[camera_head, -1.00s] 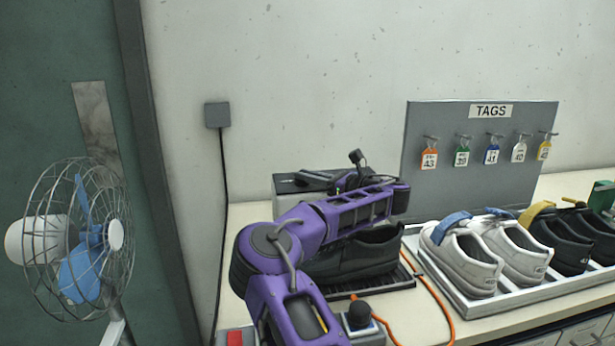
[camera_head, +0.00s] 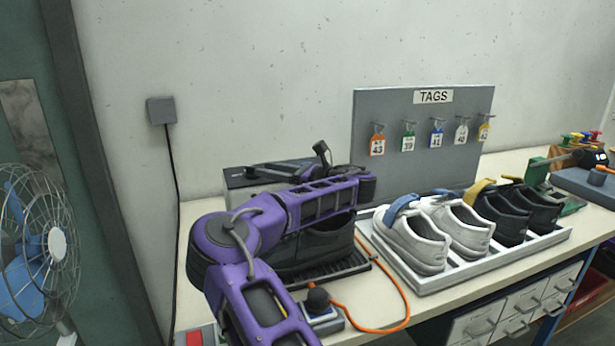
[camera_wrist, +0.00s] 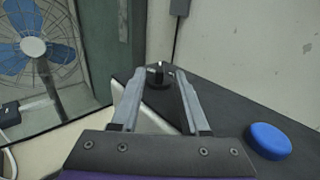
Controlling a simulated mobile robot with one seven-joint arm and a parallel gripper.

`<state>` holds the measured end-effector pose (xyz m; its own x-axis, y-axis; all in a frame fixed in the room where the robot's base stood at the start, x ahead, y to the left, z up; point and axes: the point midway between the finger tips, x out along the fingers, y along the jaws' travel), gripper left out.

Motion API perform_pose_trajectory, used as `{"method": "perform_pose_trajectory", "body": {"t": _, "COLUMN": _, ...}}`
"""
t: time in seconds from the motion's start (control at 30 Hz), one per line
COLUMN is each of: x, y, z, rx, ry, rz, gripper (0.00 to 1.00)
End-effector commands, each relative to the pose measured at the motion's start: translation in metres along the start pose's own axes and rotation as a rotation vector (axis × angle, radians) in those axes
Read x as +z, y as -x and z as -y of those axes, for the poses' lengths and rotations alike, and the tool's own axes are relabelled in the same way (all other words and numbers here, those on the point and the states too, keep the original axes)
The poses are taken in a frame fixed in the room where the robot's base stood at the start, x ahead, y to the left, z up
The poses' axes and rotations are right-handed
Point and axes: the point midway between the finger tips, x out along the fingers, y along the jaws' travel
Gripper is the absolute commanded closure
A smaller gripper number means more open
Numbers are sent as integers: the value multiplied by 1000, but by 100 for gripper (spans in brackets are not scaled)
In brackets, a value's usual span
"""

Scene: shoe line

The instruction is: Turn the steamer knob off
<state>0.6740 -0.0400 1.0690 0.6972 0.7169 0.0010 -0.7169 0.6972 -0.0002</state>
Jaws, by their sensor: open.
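The steamer is a dark box (camera_head: 236,186) at the back left of the bench, partly behind my purple arm. Its black round knob (camera_wrist: 158,78) shows in the wrist view near the box's far end, with a small pale mark on its top. My gripper (camera_wrist: 160,85) is open. In the wrist view its two grey fingers reach toward the knob, one on each side in the picture. Whether they touch it, I cannot tell. A blue round button (camera_wrist: 270,140) sits on the same dark surface, right of the fingers.
A dark shoe (camera_head: 315,240) stands on a black ribbed mat below my arm. A black ball-topped device (camera_head: 318,300) has an orange cable. White and black shoes stand in a pale tray (camera_head: 430,285). A tag board (camera_head: 375,190) stands behind; a fan (camera_head: 35,255) is at left.

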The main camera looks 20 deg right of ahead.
Motion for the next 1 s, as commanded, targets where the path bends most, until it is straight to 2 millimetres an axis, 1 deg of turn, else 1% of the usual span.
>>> {"method": "perform_pose_trajectory", "body": {"t": 0.03, "x": 0, "y": 14, "z": 2, "rx": -7, "ry": 0, "rz": 1, "gripper": 55}}
{"method": "perform_pose_trajectory", "body": {"t": 0.1, "x": 2, "y": 27, "z": 2, "rx": -7, "ry": -1, "rz": 6, "gripper": 55}}
{"method": "perform_pose_trajectory", "body": {"t": 0.2, "x": 3, "y": 38, "z": 3, "rx": -11, "ry": -3, "rz": 7, "gripper": 55}}
{"method": "perform_pose_trajectory", "body": {"t": 0.37, "x": 3, "y": 52, "z": 0, "rx": -2, "ry": 0, "rz": 7, "gripper": 55}}
{"method": "perform_pose_trajectory", "body": {"t": 0.4, "x": 3, "y": 61, "z": 2, "rx": -7, "ry": 0, "rz": 7, "gripper": 55}}
{"method": "perform_pose_trajectory", "body": {"t": 0.7, "x": 2, "y": 114, "z": 1, "rx": -4, "ry": 1, "rz": 5, "gripper": 55}}
{"method": "perform_pose_trajectory", "body": {"t": 0.83, "x": 1, "y": 128, "z": 1, "rx": -3, "ry": 0, "rz": 3, "gripper": 55}}
{"method": "perform_pose_trajectory", "body": {"t": 1.0, "x": 1, "y": 135, "z": 0, "rx": 0, "ry": 2, "rz": 1, "gripper": 55}}
